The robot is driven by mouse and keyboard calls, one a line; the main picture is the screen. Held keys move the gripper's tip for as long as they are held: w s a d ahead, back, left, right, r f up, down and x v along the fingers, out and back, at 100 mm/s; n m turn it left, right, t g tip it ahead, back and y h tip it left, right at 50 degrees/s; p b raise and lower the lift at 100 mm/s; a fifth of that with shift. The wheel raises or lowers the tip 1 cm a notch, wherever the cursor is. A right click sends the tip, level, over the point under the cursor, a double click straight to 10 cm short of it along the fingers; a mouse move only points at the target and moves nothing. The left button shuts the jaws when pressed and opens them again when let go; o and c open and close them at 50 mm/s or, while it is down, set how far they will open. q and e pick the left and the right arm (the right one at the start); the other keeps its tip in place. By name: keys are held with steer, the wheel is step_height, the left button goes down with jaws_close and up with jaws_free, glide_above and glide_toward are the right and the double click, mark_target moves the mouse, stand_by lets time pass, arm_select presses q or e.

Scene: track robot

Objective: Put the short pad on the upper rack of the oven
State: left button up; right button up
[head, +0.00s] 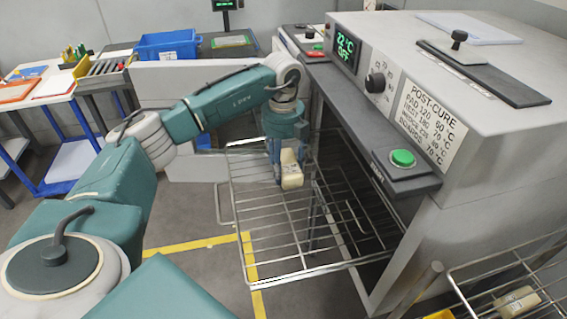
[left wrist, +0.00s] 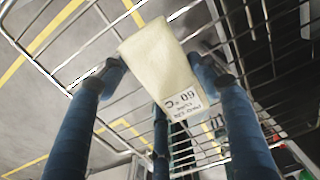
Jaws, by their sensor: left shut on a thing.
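My left gripper (head: 285,160) is shut on a cream pad (head: 291,176). In the left wrist view its blue fingers (left wrist: 158,72) close around the pad (left wrist: 153,45), which has a printed label reading 60 °C. A wire rack (head: 300,262) extends out of the open front of the grey oven (head: 500,110). The pad is over the back part of this rack. I cannot tell whether it touches the wires. My right gripper is not in view.
The oven's control ledge with a green button (head: 402,158) overhangs the rack on the right. Another wire rack (head: 480,268) at the lower right carries a second cream block (head: 517,302). A blue bin (head: 167,45) stands at the back. The rack's front part is bare.

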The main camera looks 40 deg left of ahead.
mark_target(284, 161)
arm_select(q)
steer(key=shift+f, duration=0.1)
steer(key=o, duration=1.1)
steer(key=shift+o, duration=0.2)
steer(key=shift+r, duration=0.25)
step_height(284, 161, up, 11)
steer(key=shift+f+b, duration=0.2)
steer(key=shift+b, duration=0.8)
steer(key=shift+r, duration=0.6)
steer(key=shift+r, duration=0.1)
